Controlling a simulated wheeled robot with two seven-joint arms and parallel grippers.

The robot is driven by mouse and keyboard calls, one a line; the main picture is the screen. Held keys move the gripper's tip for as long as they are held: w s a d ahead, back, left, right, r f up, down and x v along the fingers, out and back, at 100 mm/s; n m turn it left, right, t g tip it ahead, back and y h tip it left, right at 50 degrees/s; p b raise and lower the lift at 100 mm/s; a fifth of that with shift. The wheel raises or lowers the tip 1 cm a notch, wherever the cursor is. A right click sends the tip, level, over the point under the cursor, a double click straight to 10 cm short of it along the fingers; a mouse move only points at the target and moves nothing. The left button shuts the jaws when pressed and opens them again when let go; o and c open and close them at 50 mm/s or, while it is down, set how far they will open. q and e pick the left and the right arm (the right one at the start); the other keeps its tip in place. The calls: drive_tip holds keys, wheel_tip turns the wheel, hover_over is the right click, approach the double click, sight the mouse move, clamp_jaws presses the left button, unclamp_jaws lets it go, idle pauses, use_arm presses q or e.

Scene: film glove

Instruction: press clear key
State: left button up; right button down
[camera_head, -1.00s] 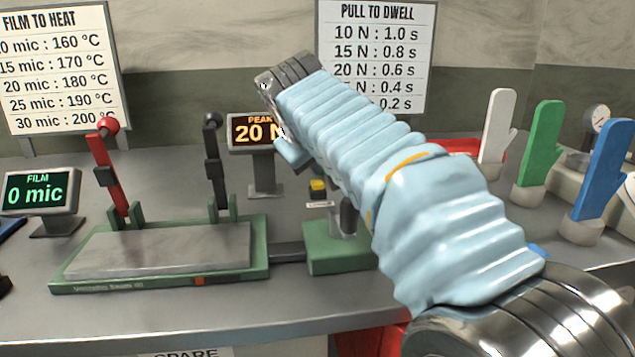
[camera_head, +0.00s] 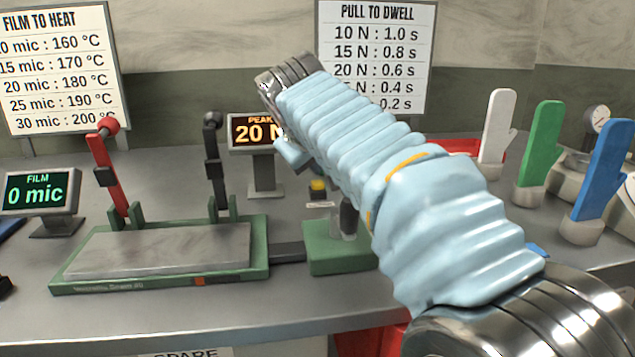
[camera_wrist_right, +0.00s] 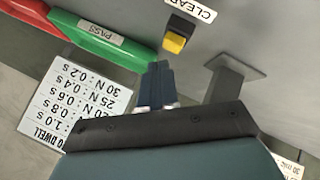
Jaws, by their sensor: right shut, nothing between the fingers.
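The clear key is a small yellow button on a black base (camera_head: 317,186), standing on the grey bench behind the green tester block. In the right wrist view the yellow key (camera_wrist_right: 174,43) sits beside a white "CLEAR" label (camera_wrist_right: 191,8). My right gripper (camera_wrist_right: 155,75) is shut and empty, its tips apart from the key and a little to its lower left in that view. In the head view my right arm, in a pale blue sleeve, comes in from the right and hides most of the gripper (camera_head: 291,153). My left gripper is not in view.
The peak display (camera_head: 255,132) reads "20 N", partly covered by my arm. A film display (camera_head: 41,189) reads "0 mic". A sealer (camera_head: 160,250) with a red lever stands front left. A green "PASS" tray (camera_wrist_right: 103,37) shows in the wrist view. White, green and blue glove forms stand right.

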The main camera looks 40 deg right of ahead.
drive_tip(key=shift+f, duration=0.15)
idle(0.3)
drive_tip(key=shift+f, duration=0.3)
drive_tip(key=shift+f+b, duration=0.5)
idle(0.6)
drive_tip(key=shift+r, duration=0.1)
drive_tip(key=shift+r+p, duration=0.9)
drive_tip(key=shift+p, duration=0.2)
drive_tip(key=shift+f, duration=0.1)
